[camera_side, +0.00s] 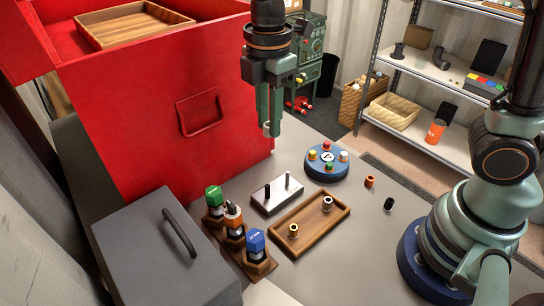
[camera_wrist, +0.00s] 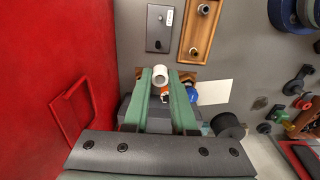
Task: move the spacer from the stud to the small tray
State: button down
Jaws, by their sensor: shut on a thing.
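My gripper (camera_side: 271,126) is shut on a white spacer (camera_wrist: 160,77), a short hollow cylinder held between its fingertips. In the side view only a small pale part of it shows at the tips. It is in the air, well above the table.
A large red chest (camera_side: 150,130) stands close on the left. A grey case (camera_side: 165,250) and a rack of capped bottles (camera_side: 235,235) stand at the front left.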

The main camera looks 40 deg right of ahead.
send_over(310, 221)
jog(key=w, duration=0.1)
jog(key=f, duration=1.3)
jog(key=s+f, duration=0.1)
jog(key=f, duration=0.5)
jog(key=shift+f, duration=0.2)
jog(key=shift+f, duration=0.15)
jog(key=c, duration=0.7)
grip_release()
